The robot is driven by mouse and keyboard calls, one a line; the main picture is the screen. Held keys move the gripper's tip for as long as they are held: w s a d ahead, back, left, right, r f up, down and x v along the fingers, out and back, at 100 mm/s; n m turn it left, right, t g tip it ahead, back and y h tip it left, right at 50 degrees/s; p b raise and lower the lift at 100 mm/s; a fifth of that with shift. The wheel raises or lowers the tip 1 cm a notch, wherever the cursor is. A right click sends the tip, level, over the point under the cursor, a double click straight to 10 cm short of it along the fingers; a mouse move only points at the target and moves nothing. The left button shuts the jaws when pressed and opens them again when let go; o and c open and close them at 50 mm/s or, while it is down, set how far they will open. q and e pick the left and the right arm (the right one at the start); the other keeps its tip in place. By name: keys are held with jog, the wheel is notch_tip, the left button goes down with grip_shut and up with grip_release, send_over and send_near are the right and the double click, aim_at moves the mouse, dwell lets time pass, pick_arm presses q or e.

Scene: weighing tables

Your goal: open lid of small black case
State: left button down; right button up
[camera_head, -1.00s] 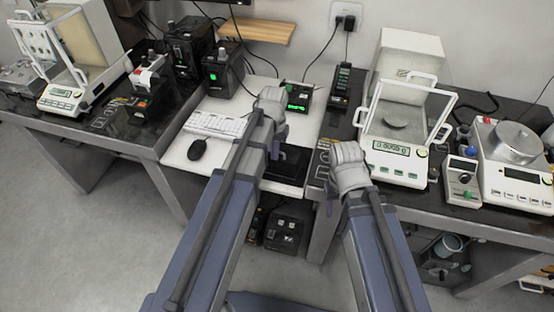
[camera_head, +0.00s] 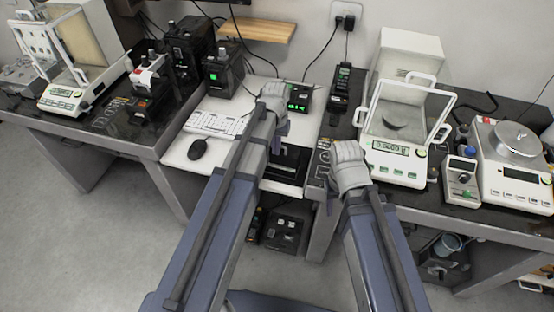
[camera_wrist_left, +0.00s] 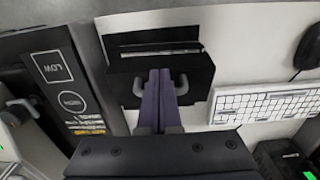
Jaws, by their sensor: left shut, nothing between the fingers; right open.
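The small black case (camera_head: 286,164) lies on the white desk, partly hidden behind my left arm. In the left wrist view the case (camera_wrist_left: 150,36) shows a dark far strip, a thin pale line across it, and a broad black panel nearer me. The panel looks like the lid, seemingly tilted, but I cannot tell how far. My left gripper (camera_head: 277,145) is shut and empty; in the left wrist view its fingertips (camera_wrist_left: 160,72) lie over the panel, contact unclear. My right gripper (camera_head: 330,196) is open, right of the case, with its fingers mostly hidden.
A keyboard (camera_head: 215,124) and mouse (camera_head: 197,149) lie left of the case. A device with a green display (camera_head: 299,98) stands behind it. A glass-doored balance (camera_head: 398,160) and another scale (camera_head: 516,180) stand on the dark right table (camera_head: 455,220).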

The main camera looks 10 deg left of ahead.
pick_arm(q)
jog(key=shift+w+d+r+p, duration=0.1)
jog(key=shift+w+r+p, duration=0.2)
jog(key=shift+w, duration=0.4)
jog(key=shift+w+r+p, duration=0.2)
jog(key=shift+w+r, duration=0.1)
jog(key=shift+w, duration=0.55)
jog(key=shift+w+d+r+p, duration=0.1)
jog(key=shift+w+r+p, duration=0.1)
jog(key=shift+w, duration=0.5)
jog(key=shift+w+r+p, duration=0.1)
jog(key=shift+w+p, duration=0.05)
jog(key=shift+w, duration=0.65)
jog(key=shift+w+d+f, duration=0.1)
jog(key=shift+w, duration=1)
jog(key=shift+w+f, duration=0.1)
jog(key=shift+w, duration=0.05)
jog(key=shift+w+f+b, duration=0.35)
jog(key=shift+w+b, duration=0.2)
jog(key=shift+w, duration=0.3)
dwell(0.4)
